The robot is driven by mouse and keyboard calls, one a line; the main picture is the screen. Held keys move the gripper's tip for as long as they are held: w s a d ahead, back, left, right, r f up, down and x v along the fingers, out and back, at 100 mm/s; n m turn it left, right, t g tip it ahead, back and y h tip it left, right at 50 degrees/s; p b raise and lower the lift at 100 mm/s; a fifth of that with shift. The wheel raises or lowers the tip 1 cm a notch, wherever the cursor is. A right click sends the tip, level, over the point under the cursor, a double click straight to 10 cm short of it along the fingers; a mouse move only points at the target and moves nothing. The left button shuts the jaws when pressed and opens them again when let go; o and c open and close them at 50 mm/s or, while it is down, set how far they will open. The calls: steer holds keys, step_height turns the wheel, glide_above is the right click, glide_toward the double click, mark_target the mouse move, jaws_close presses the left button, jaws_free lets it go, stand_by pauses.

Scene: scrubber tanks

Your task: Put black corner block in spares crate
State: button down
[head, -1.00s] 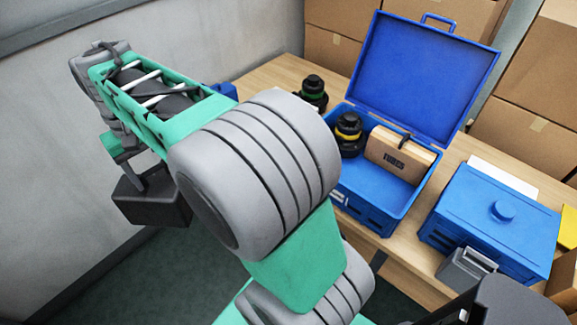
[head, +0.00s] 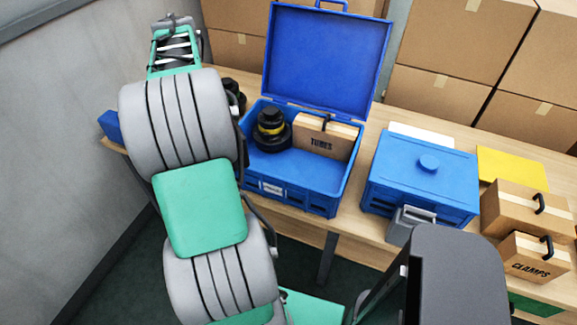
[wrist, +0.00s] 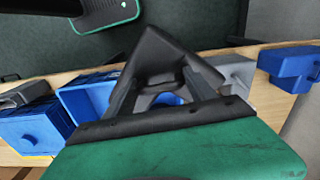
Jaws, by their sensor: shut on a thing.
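My gripper (wrist: 160,74) is shut on the black corner block (wrist: 152,52), with a finger on either side of it, in the wrist view. Gripper and block are hidden behind my arm in the head view. An open blue crate (head: 292,202) stands on the table with its lid raised. I cannot read its front label, so I cannot tell if it is the spares crate. It holds a black part with a yellow band (head: 270,130) and a TUBES box (head: 325,138); its near floor is bare. The wrist view shows this crate partly behind the block.
A closed blue box (head: 420,172) with a knob stands right of the open crate. A CLAMPS box (head: 535,262) and another cardboard box (head: 522,206) are farther right. A dark part (head: 233,97) is left of the crate, partly hidden. The raised lid (head: 328,50) blocks the crate's back.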

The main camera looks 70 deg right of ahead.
steer(key=s+d+f+m+b, duration=0.1)
steer(key=s+d+f+m, duration=0.2)
steer(key=s+d, duration=0.35)
steer(key=s+d+f+m, duration=0.2)
steer(key=s+d+m, duration=0.15)
steer(key=s, duration=0.55)
steer(key=s+d+f+m+b, duration=0.1)
steer(key=s+d+f+m, duration=0.25)
steer(key=s, duration=0.35)
step_height(320, 180, down, 8)
steer(key=p, duration=0.1)
steer(key=shift+d+f, duration=0.2)
steer(key=shift+d, duration=0.1)
